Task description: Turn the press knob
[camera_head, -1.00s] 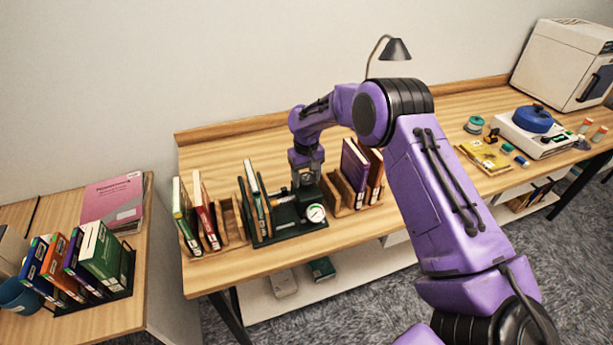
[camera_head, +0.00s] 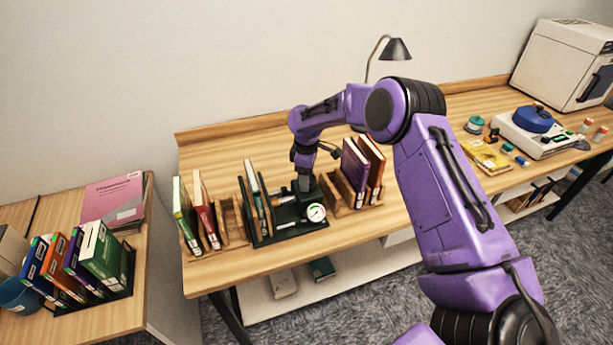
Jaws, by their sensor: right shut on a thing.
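The press (camera_head: 288,233) is a dark green frame on the wooden table, with books clamped at its left side and a round white gauge (camera_head: 316,212) at its front right. My right gripper (camera_head: 304,186) reaches down over the right part of the press, just behind the gauge. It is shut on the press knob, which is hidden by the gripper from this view. My left gripper is not in view.
Wooden book racks with upright books stand close on both sides of the press, left (camera_head: 232,234) and right (camera_head: 342,209). A lamp (camera_head: 397,50) stands behind my arm. The table behind the press is clear.

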